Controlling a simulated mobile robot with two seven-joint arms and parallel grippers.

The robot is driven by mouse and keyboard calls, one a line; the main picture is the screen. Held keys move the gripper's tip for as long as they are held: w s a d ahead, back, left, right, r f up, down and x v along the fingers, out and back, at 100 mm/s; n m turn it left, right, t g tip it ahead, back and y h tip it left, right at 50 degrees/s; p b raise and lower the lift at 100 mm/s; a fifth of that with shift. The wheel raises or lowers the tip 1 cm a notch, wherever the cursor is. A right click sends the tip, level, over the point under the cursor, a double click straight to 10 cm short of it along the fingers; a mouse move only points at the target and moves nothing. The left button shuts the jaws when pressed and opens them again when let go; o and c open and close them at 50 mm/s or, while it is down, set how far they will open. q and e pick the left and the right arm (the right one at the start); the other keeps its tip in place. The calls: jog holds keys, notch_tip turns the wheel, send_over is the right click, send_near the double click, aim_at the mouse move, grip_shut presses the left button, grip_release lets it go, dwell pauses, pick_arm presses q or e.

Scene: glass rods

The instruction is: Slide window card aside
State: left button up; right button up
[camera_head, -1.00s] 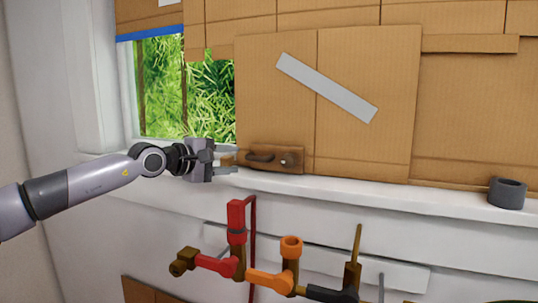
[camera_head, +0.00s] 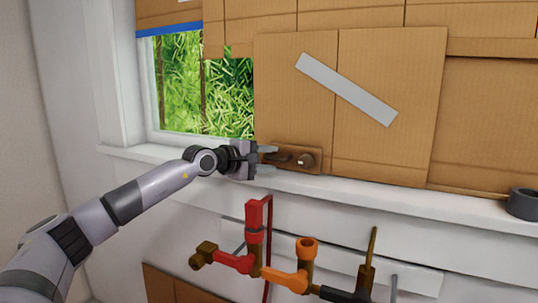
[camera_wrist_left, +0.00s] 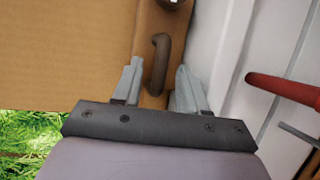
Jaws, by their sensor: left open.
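The window card (camera_head: 285,90) is a large brown cardboard panel right of the uncovered window part, with a slanted grey tape strip (camera_head: 346,89). A wooden plate (camera_head: 312,150) with a dark handle (camera_head: 281,157) and a round knob (camera_head: 305,160) is at its lower left. My left gripper (camera_head: 268,159) is open at the handle's left end. In the left wrist view, the curved handle (camera_wrist_left: 160,58) lies between the two spread fingers, with gaps on both sides. My right gripper is not in view.
A white sill (camera_head: 360,191) runs below the card. A dark grey ring (camera_head: 523,203) stands on it at the far right. Below are a red pipe (camera_head: 254,222) and an orange pipe piece (camera_head: 306,254). Green foliage (camera_head: 228,95) shows through the uncovered glass.

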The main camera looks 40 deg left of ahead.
pick_arm(q)
jog(key=shift+w, duration=0.35)
grip_shut()
jog(key=shift+d+f, duration=0.1)
